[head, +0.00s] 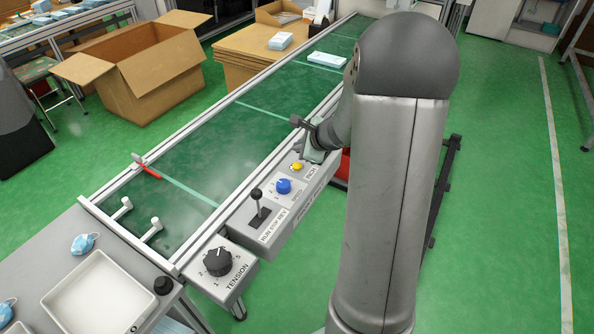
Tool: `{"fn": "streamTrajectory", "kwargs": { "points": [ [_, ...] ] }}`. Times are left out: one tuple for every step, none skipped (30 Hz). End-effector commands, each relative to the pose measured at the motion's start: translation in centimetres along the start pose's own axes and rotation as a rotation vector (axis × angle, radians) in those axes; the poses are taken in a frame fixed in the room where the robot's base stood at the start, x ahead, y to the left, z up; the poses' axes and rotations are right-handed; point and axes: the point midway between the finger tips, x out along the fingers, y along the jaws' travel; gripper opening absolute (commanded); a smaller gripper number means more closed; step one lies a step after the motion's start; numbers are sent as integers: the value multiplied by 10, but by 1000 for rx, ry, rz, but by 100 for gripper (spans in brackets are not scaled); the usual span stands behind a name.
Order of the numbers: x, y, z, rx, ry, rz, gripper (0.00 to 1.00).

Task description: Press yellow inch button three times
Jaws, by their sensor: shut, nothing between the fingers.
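The yellow inch button (297,166) sits on the grey control box (268,230) along the right side of the conveyor. A label beside it is partly readable. My gripper (308,158) is right by the button, just above and to its right in the picture. It is shut and holds nothing. The arm hides part of it, and I cannot tell whether the fingertips touch the button. I cannot tell whether the button is pressed down.
On the same box are a blue knob (284,186) and a black run/stop/rev lever (257,195). A tension dial (217,262) stands nearer. The green conveyor belt (215,150) runs alongside. A white tray (72,305) lies at lower left, and an open carton (150,80) stands behind.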

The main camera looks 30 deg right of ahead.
Motion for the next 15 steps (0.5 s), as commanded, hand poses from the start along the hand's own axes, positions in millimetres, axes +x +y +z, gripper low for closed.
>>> {"fn": "streamTrajectory", "kwargs": {
  "points": [
    [10,8,-7,1,0,1,0],
    [13,10,-10,1,0,1,0],
    [17,13,-12,0,0,1,0],
    [20,15,-15,-1,0,0,0],
    [23,17,-16,-1,0,0,0],
    [25,18,-18,-1,0,0,0],
    [27,20,-19,-1,0,0,0],
    [28,20,-20,-1,0,0,0],
    [29,21,-21,-1,0,0,0],
    [30,22,-22,-1,0,-1,0],
    [30,22,-22,-1,0,-1,0],
    [30,22,-22,-1,0,-1,0],
    [30,22,-22,-1,0,-1,0],
    [30,22,-22,-1,0,-1,0],
    [30,21,-22,-1,0,-1,0]
  ]
}}
